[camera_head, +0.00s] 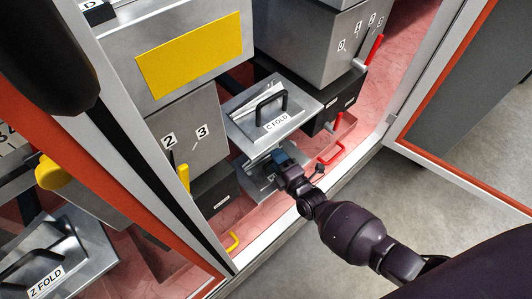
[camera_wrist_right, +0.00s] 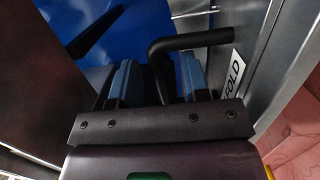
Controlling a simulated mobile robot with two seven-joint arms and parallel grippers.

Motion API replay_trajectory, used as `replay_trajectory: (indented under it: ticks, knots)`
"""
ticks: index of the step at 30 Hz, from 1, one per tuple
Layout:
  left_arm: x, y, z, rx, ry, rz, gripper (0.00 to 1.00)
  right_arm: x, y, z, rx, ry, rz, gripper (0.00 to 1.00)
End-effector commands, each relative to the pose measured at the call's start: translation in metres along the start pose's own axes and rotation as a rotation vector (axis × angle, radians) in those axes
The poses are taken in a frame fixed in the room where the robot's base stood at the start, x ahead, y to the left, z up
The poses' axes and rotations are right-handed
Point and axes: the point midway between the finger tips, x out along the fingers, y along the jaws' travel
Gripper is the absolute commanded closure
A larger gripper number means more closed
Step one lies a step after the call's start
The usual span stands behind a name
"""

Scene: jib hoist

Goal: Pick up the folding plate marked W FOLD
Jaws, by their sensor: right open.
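A grey metal plate (camera_head: 262,178) lies low in the cabinet, under the plate marked C FOLD, mostly hidden by my right gripper (camera_head: 281,158). In the right wrist view a label (camera_wrist_right: 233,75) reads FOLD; its first letter cannot be read, so I cannot tell whether it is W FOLD. My right gripper (camera_wrist_right: 157,82) is open, its two blue-padded fingers on either side of a black bent handle (camera_wrist_right: 190,42). The handle reaches down between the fingers; contact cannot be made out. My left gripper is not in view.
The C FOLD plate (camera_head: 245,115) with a black handle sits just above. The Z FOLD plate (camera_head: 70,255) is at the lower left. Grey boxes (camera_head: 190,125) stand left. A red handle (camera_head: 330,155) and the cabinet's front edge (camera_head: 300,210) are close to my right arm.

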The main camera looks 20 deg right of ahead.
Motion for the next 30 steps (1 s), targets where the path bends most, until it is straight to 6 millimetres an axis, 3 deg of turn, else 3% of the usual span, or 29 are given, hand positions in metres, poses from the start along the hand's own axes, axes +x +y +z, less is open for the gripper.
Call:
replay_trajectory:
  ticks: [8,16,30]
  knots:
    - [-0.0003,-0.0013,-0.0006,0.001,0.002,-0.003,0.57,0.0005,0.0005,-0.0005,0.000,0.000,0.000,0.59]
    - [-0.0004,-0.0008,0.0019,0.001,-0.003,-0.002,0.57,0.0004,0.0004,-0.0003,-0.001,0.000,0.000,1.00]
    - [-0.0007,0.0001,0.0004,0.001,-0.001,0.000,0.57,0.0016,0.0052,0.0000,-0.001,0.000,0.005,1.00]
